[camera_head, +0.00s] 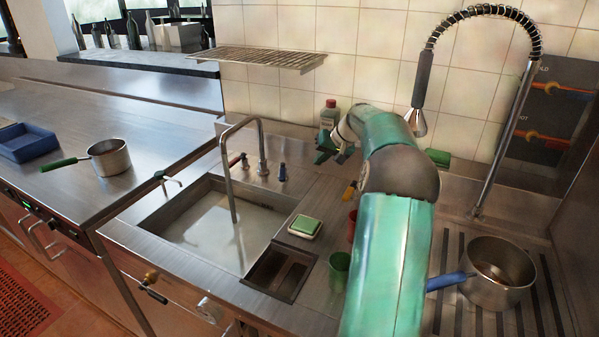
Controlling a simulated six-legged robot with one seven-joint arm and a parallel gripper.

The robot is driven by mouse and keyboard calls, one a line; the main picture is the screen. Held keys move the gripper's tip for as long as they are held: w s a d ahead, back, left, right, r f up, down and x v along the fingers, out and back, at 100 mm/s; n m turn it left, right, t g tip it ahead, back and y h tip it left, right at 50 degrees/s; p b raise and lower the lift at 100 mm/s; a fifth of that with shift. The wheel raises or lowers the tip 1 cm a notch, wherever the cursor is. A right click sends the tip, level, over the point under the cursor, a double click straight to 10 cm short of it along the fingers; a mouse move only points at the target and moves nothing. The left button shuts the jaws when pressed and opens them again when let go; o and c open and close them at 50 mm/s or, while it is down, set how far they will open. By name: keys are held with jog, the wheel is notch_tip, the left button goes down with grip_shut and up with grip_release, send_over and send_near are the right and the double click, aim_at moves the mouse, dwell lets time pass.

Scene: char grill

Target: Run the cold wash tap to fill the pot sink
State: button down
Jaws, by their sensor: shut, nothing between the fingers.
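The pot sink (168,215) is a steel basin left of centre, with cloudy, pale water in its bottom. A curved steel tap (258,145) stands on its back edge and arches over it. A long line drops from the spout into the basin; I cannot tell whether it is pipe or running water. A blue-topped handle (282,172) stands right of the tap base, and a red-marked handle (237,160) left of it. My gripper (321,151) is shut and empty, right of the blue-topped handle and apart from it. My arm hides part of the counter behind it.
A bottle (328,114) stands close behind my gripper. A green sponge (304,225) lies on the counter by a small drain well (266,271). A spray tap (418,122) hangs right, above a blue-handled pot (497,271). A wire shelf (262,57) overhangs the back.

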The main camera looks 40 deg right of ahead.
aim_at(280, 177)
jog(key=x, duration=0.8)
jog(key=shift+w+a+f, duration=0.25)
jog(key=shift+f, duration=0.05)
jog(key=shift+w+a+f, duration=0.2)
jog(key=shift+w+a, duration=0.95)
jog(key=shift+a, duration=0.1)
jog(key=shift+w+a, duration=0.25)
jog(key=shift+a, duration=0.05)
jog(key=shift+w+a+m+h, duration=0.1)
jog(key=shift+a+m+h, duration=0.2)
jog(key=shift+m, duration=0.2)
jog(key=shift+w+a+m+h, duration=0.2)
jog(key=shift+a+m+h, duration=0.15)
jog(key=shift+a+m, duration=0.15)
jog(key=shift+w+a+m+h, duration=0.2)
jog(key=shift+a+m+h, duration=0.2)
jog(key=shift+m, duration=0.1)
jog(key=shift+w+a, duration=0.6)
jog(key=shift+a, duration=0.1)
jog(key=shift+w+a, duration=0.1)
jog(key=shift+a, duration=0.05)
